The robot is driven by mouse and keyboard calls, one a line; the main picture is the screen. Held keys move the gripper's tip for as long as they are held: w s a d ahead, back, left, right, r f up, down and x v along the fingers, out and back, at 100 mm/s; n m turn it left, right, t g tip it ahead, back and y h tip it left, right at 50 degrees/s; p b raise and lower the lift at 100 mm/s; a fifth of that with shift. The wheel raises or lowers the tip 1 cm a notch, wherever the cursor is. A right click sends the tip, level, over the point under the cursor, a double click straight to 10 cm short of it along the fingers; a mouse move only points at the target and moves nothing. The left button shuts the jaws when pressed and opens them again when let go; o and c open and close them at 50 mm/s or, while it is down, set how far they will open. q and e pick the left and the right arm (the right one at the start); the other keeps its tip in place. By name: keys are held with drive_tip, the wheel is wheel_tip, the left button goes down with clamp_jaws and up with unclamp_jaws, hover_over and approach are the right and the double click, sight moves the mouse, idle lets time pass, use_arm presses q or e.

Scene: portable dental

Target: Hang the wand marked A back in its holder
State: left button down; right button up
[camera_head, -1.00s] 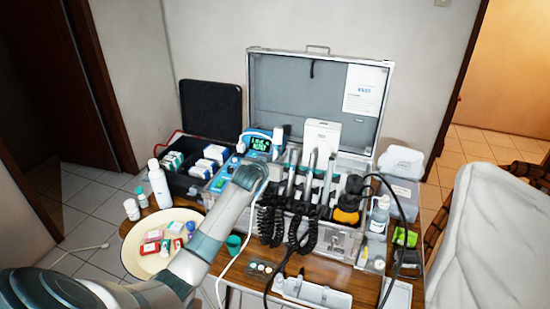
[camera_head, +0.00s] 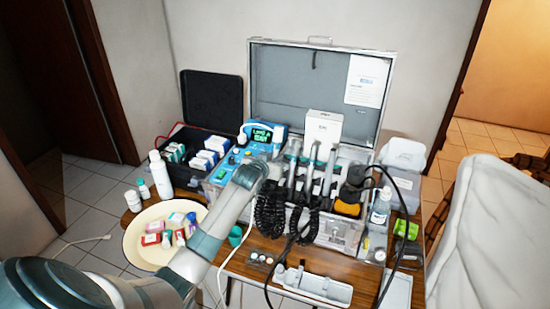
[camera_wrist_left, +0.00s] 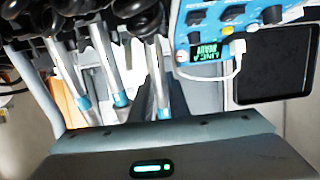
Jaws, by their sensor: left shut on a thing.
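My left gripper (camera_head: 280,164) is at the left end of the row of wands in the open case. Its fingers (camera_wrist_left: 160,98) show dark in the left wrist view, closed around a slim silver wand (camera_wrist_left: 154,68) with a blue band. The letter A cannot be read on it. Other silver wands (camera_head: 310,163) stand upright in the holder row just right of the gripper, with black coiled cords below. They also show in the left wrist view (camera_wrist_left: 106,62). The held wand's own holder slot is hidden behind my wrist. My right gripper is not in view.
A blue device with a lit display (camera_head: 262,134) stands just behind my gripper. A white box (camera_head: 323,127) stands behind the wands. A cream tray (camera_head: 134,250) with small packs is at the left. A black coiled hand-piece and a clear bottle (camera_head: 380,207) are at the right.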

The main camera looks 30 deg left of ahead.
use_arm(q)
drive_tip(key=shift+s+f, duration=0.1)
drive_tip(key=shift+f, duration=0.1)
drive_tip(key=shift+s+d+f+b, duration=0.1)
drive_tip(key=shift+s+f+b, duration=0.15)
drive_tip(key=shift+f, duration=0.35)
drive_tip(key=shift+s+d+f+b, duration=0.1)
drive_tip(key=shift+f+b, duration=0.1)
drive_tip(key=shift+f, duration=0.35)
drive_tip(key=c, duration=1.6)
unclamp_jaws()
drive_tip(key=shift+s, duration=0.1)
